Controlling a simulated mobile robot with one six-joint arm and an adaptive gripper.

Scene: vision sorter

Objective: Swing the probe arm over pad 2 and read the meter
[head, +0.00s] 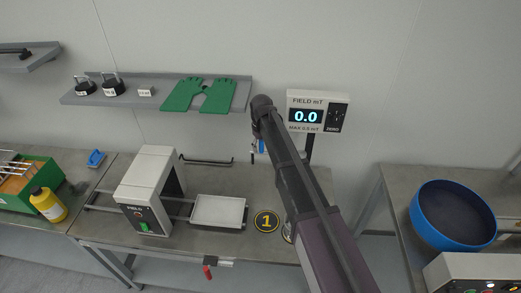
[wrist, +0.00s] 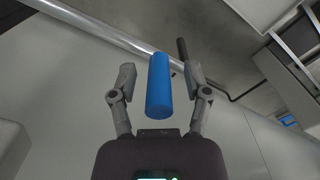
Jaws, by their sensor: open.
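My gripper (wrist: 160,76) is open, with its two fingers on either side of a blue cylindrical grip (wrist: 159,88); gaps show on both sides. A bit of the blue grip (head: 262,146) also shows beside my arm in the head view. A dark bar (head: 207,161), possibly the probe arm, runs along the back of the bench; its link to the blue grip is hidden. Pad 1 (head: 266,222) is a black disc with a yellow ring and number. The meter (head: 306,116) reads 0.0, labelled FIELD mT, MAX 0.5 mT.
A white arch-shaped unit (head: 148,190) and a white tray (head: 219,211) stand on the bench left of pad 1. A shelf (head: 150,103) above holds green gloves (head: 199,94) and dark weights. A blue round bowl (head: 453,215) stands on the right bench.

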